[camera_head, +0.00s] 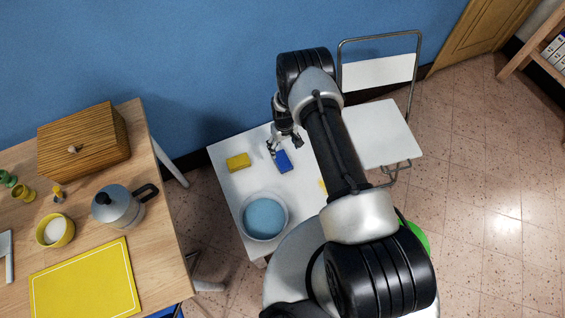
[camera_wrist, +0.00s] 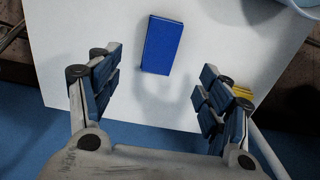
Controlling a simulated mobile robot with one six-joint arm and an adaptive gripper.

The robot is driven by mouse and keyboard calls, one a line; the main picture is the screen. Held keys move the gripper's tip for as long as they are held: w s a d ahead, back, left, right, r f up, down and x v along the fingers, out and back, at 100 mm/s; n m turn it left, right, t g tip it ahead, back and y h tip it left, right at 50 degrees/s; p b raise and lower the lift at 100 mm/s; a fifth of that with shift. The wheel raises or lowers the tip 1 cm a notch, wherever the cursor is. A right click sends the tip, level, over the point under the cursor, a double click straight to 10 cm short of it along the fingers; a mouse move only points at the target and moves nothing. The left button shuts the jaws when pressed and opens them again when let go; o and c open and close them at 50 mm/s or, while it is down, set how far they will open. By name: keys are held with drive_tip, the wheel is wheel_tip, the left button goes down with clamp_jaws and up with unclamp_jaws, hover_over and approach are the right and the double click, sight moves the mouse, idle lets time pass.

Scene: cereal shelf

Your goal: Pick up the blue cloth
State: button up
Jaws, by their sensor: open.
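The blue cloth (camera_head: 283,161) is a small folded rectangle lying flat on the white table (camera_head: 228,187). In the wrist view the blue cloth (camera_wrist: 162,45) lies beyond my fingertips, centred slightly left of the middle between them. My gripper (camera_head: 284,142) is above the back part of the table, close to the cloth. In the wrist view my gripper (camera_wrist: 155,80) has its two fingers spread wide with nothing between them. The cloth is not touched by the fingers.
A yellow sponge-like block (camera_head: 238,162) lies left of the cloth. A round tub of bluish water (camera_head: 265,216) stands at the table's front. A white folding chair (camera_head: 376,132) is to the right.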

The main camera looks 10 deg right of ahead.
drive_tip(key=b, duration=0.2)
hover_over(283, 161)
drive_tip(key=f, duration=0.6)
drive_tip(key=shift+d+f, duration=0.2)
drive_tip(key=shift+f, duration=0.2)
wheel_tip(283, 161, down, 5)
drive_tip(key=b, duration=0.2)
drive_tip(key=shift+a+f+b, duration=0.15)
drive_tip(key=shift+b, duration=0.25)
drive_tip(key=shift+c, duration=0.3)
drive_tip(key=c, duration=1.2)
drive_tip(key=shift+o, duration=0.2)
wheel_tip(283, 161, up, 20)
drive_tip(key=p, duration=0.7)
